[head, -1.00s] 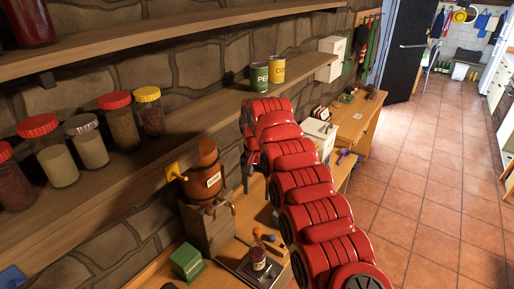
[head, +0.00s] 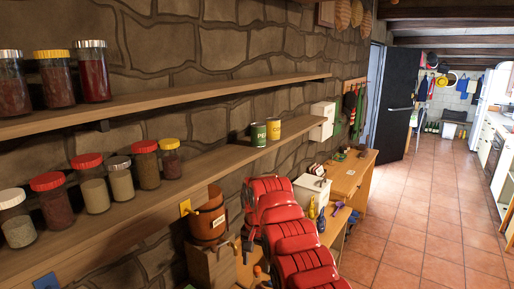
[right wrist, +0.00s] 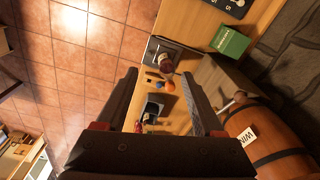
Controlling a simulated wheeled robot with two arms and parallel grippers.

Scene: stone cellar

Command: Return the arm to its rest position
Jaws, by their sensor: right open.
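My red right arm (head: 290,240) rises from the bottom of the head view, and its far end bends down beside the wooden barrel (head: 207,222). My right gripper (head: 246,248) hangs there, partly hidden by the arm. In the right wrist view my right gripper (right wrist: 160,105) has its two dark fingers spread wide apart with nothing held between them. Beyond the fingers lies the wooden worktop. The barrel (right wrist: 265,140) is close by on the right of that view. My left gripper is not in view.
Two wall shelves (head: 150,208) carry jars, plus a green can (head: 258,134) and a yellow can (head: 273,128). A white box (head: 311,190) stands beyond the arm. Tiled floor (head: 420,210) is open at right.

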